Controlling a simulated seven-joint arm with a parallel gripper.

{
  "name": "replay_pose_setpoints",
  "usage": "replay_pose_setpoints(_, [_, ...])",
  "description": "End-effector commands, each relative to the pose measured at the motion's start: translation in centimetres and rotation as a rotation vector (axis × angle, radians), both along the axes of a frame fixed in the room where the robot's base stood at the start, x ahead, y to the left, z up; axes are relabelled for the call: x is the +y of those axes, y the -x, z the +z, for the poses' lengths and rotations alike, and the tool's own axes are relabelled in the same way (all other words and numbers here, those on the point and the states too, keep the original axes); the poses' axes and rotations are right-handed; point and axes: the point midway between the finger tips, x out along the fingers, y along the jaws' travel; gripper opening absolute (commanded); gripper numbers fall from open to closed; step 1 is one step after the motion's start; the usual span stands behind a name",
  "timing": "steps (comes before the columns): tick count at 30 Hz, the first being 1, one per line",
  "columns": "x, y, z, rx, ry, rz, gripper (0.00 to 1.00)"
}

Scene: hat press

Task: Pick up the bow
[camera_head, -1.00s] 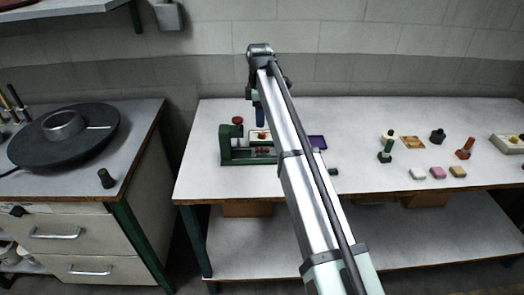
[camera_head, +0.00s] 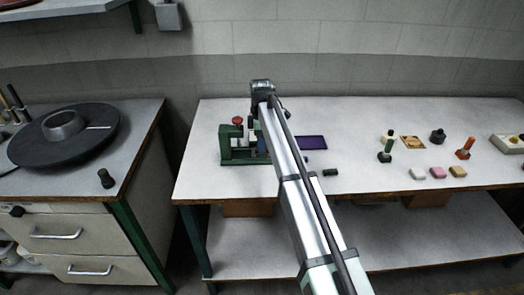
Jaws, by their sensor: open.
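I cannot make out the bow for certain. A green press (camera_head: 229,156) with a red knob (camera_head: 238,121) stands at the left part of the white table. My gripper (camera_head: 259,142) is low at the press's right side. It is open, but my arm covers most of it, and the fingertips and anything between them are hidden. The small orange and red pieces seen earlier in the press are now covered by my arm. A small dark green piece (camera_head: 331,172) lies right of my arm, too small to identify.
A purple mat (camera_head: 312,142) lies right of the press. Further right are several small blocks (camera_head: 437,172), a green stamp-like piece (camera_head: 385,156), an orange one (camera_head: 464,152) and a pale tray (camera_head: 509,144). A dark disc (camera_head: 85,147) stands left.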

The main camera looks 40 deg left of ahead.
Motion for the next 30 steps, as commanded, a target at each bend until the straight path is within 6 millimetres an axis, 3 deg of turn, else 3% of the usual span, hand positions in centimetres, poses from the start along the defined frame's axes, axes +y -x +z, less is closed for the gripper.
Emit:
replay_pose_setpoints(6, [0.0, 0.0, -2.4, 0.0, 0.0, 0.0, 0.58])
replay_pose_setpoints(13, [0.0, 0.0, -2.5, -0.001, -0.001, 0.0, 0.58])
replay_pose_setpoints(30, [0.0, 0.0, -2.4, -0.001, -0.001, 0.0, 0.03])
